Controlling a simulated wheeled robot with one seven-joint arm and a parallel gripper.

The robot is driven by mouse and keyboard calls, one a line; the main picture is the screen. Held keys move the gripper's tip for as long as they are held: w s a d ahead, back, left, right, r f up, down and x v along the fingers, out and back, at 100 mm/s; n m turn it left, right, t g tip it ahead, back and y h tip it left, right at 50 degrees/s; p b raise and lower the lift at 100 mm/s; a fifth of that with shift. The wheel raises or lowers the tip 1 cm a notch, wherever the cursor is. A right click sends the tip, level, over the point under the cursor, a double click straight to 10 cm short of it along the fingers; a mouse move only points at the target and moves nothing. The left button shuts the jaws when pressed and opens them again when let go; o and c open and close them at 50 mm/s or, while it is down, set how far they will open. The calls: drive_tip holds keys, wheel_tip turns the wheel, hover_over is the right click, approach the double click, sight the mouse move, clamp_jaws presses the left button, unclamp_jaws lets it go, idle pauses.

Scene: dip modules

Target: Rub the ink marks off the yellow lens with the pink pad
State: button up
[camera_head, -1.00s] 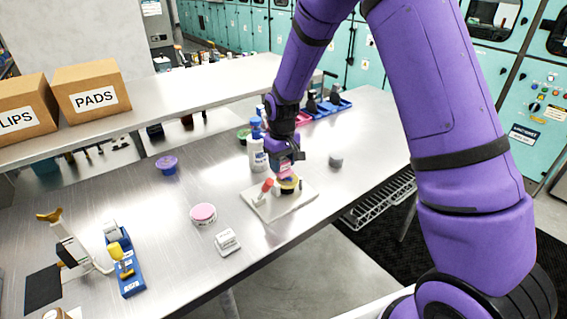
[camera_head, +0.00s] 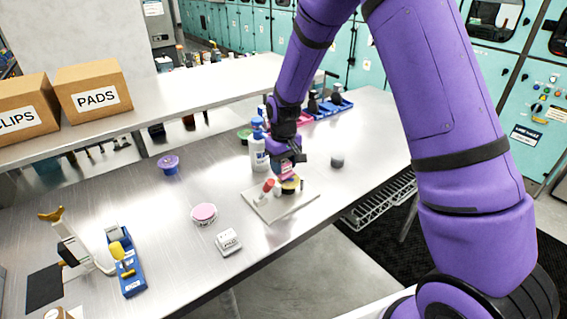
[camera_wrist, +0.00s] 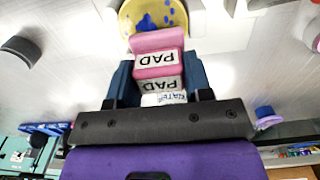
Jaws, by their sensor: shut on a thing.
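My gripper (camera_wrist: 158,82) is shut on the pink pad (camera_wrist: 158,41), a block labelled "PAD" held between its blue fingers. The pad also shows under the gripper in the head view (camera_head: 286,176). The yellow lens (camera_wrist: 148,14) is just beyond the pad's front edge in the wrist view, with several blue ink marks on its face. In the head view the lens (camera_head: 291,187) sits on a pale board beside a red-topped part. The pad overlaps the lens's edge in both views. I cannot tell whether they touch.
The pale board (camera_head: 265,208) lies near the table's front edge. A white bottle with a blue top (camera_head: 258,155) stands close behind my gripper. A grey cup (camera_head: 337,160) is to its right. A round pink-topped container (camera_head: 204,214) and a small white block (camera_head: 228,241) lie left.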

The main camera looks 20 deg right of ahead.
sight(293, 183)
drive_tip(key=shift+f, duration=0.4)
idle(0.3)
drive_tip(key=shift+s+d, duration=0.2)
drive_tip(key=shift+s, duration=0.3)
drive_tip(key=shift+s+d, duration=0.15)
drive_tip(key=shift+s, duration=0.3)
drive_tip(key=shift+s, duration=0.1)
drive_tip(key=shift+s+d, duration=0.3)
drive_tip(key=shift+s, duration=0.6)
drive_tip(key=shift+d, duration=0.1)
drive_tip(key=shift+w+d+r, duration=0.1)
drive_tip(key=shift+w, duration=0.05)
drive_tip(key=shift+w, duration=0.1)
drive_tip(key=shift+w+a, duration=0.3)
drive_tip(key=shift+w, duration=0.6)
